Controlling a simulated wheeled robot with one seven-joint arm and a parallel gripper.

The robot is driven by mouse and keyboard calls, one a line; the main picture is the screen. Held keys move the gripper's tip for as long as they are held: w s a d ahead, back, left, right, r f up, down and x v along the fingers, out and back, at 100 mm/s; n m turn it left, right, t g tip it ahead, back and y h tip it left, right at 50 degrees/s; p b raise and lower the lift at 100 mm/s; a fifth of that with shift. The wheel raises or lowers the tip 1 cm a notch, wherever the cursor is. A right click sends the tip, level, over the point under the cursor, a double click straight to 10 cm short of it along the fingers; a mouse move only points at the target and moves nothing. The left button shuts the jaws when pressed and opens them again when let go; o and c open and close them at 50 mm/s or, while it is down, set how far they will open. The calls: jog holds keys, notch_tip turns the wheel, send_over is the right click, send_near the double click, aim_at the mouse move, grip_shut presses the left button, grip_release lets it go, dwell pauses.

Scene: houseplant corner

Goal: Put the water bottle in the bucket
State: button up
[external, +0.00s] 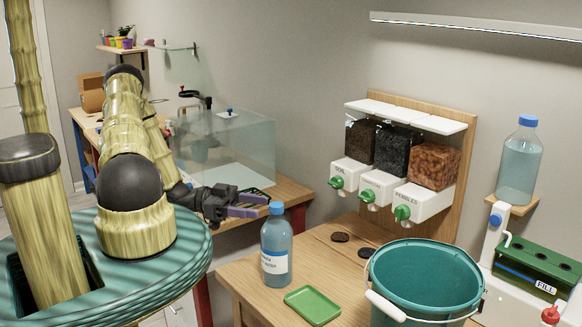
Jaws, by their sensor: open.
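The water bottle (276,247), clear blue with a blue cap and a white label, stands upright at the left side of the wooden table. The teal bucket (425,300) with a white handle stands at the table's front right; its visible inside looks empty, and its bottom is hidden. My gripper (252,205) reaches in from the left, close to the bottle's cap in the picture. It is open and holds nothing that I can see. I cannot tell the exact gap between its fingers and the bottle.
A green tray (312,305) lies between bottle and bucket. A dispenser rack (385,185) stands at the back. A second blue-capped bottle (519,165) stands on a shelf at right, above a green rack (540,262). A glass tank (235,150) is behind my gripper.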

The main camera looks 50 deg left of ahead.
aim_at(274, 204)
jog(key=shift+w+d, duration=0.35)
jog(key=shift+d, duration=0.15)
jog(key=p+x, duration=0.3)
jog(key=x, duration=0.1)
jog(key=shift+w+d+r+p, duration=0.15)
jog(key=shift+w+p, duration=0.1)
jog(key=shift+p, duration=0.1)
jog(key=shift+w+d+f, duration=0.2)
jog(key=shift+d, duration=0.05)
grip_shut()
